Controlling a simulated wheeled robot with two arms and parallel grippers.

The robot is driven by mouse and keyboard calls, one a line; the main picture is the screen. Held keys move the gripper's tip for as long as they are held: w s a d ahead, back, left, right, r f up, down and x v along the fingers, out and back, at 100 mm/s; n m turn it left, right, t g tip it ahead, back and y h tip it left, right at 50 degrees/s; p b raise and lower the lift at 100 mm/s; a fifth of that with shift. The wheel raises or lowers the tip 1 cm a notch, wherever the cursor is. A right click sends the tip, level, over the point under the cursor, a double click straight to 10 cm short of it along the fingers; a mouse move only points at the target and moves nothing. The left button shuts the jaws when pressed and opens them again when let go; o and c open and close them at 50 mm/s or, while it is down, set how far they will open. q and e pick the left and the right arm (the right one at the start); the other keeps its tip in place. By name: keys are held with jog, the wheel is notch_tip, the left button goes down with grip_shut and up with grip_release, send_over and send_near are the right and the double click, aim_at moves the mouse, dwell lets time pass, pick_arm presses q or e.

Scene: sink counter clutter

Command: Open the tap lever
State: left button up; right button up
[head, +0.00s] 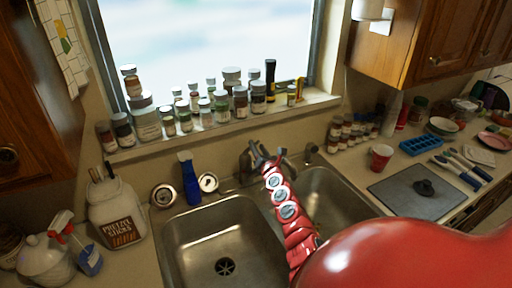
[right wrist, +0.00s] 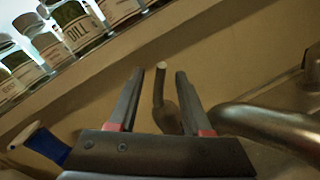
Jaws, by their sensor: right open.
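The metal tap (head: 245,165) stands behind the double sink, partly hidden by my right gripper (head: 268,152). In the right wrist view, the thin tap lever (right wrist: 159,90) rises with a pale round tip. My right gripper (right wrist: 159,72) is open, with one finger on each side of the lever in the picture. Gaps show between the lever and both fingers; I cannot tell how deep between them it sits. The curved tap spout (right wrist: 265,122) lies right of the fingers. My left gripper is not in view.
Several jars (head: 221,106) line the windowsill behind the tap. The sink basin (head: 215,225) is empty. A red cup (head: 381,157) and a grey board (head: 415,198) are on the right counter.

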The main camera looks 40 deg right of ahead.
jog(key=shift+w+d+f, duration=0.15)
jog(key=shift+w+d, duration=0.4)
jog(key=shift+w+b, duration=0.35)
jog(key=shift+w, duration=0.25)
grip_shut()
jog(key=shift+d, duration=0.1)
dwell(0.7)
